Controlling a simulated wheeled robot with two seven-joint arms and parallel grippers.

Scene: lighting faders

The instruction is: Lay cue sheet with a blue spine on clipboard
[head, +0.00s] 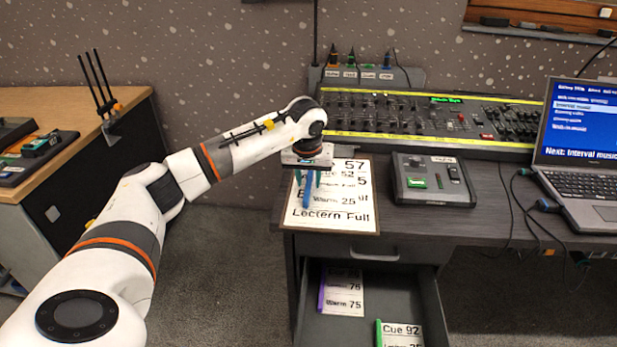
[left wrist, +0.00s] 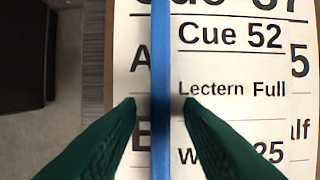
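The cue sheet with a blue spine (head: 307,188) is over the clipboard (head: 378,215), whose own large printed page shows around it. In the left wrist view the blue spine (left wrist: 161,60) runs upright through the middle, with the sheet "Cue 52, Lectern Full" to its right. My left gripper (head: 307,180) is above the clipboard with its green fingers on either side of the spine. A gap shows between each fingertip (left wrist: 160,104) and the spine, so the gripper is open. The sheet appears to lie on the clipboard's page. My right gripper is out of view.
An open drawer (head: 437,305) below the desk holds a purple-spined sheet (head: 344,293) and a green-spined sheet (head: 400,333). A grey box (head: 432,178) sits right of the clipboard, with a fader console (head: 420,120) behind and a laptop (head: 575,150) at far right.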

